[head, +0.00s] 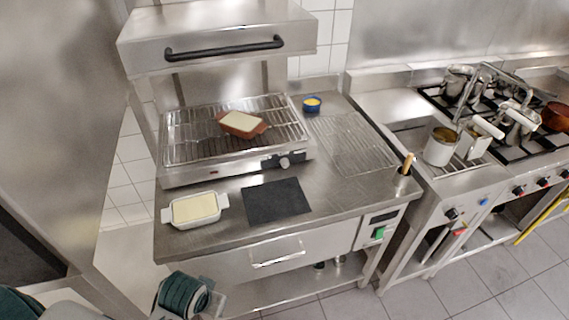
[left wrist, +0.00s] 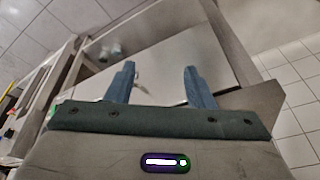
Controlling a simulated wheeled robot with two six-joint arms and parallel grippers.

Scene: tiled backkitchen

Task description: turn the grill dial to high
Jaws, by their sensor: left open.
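The grill (head: 232,140) stands on the steel counter, with a wire rack and a raised hood above it. Its dial (head: 285,161) is a small metallic knob on a black strip at the front right of the grill. The dial's setting is too small to read. My left arm shows at the bottom left of the head view, below and in front of the counter, well apart from the dial. In the left wrist view my left gripper (left wrist: 160,82) is open and empty, its two blue fingers spread. My right gripper is not in view.
A white dish (head: 195,209) and a dark mat (head: 276,199) lie on the counter in front. A blue bowl (head: 312,104) stands behind right. A stove with pots (head: 440,147) is at the right.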

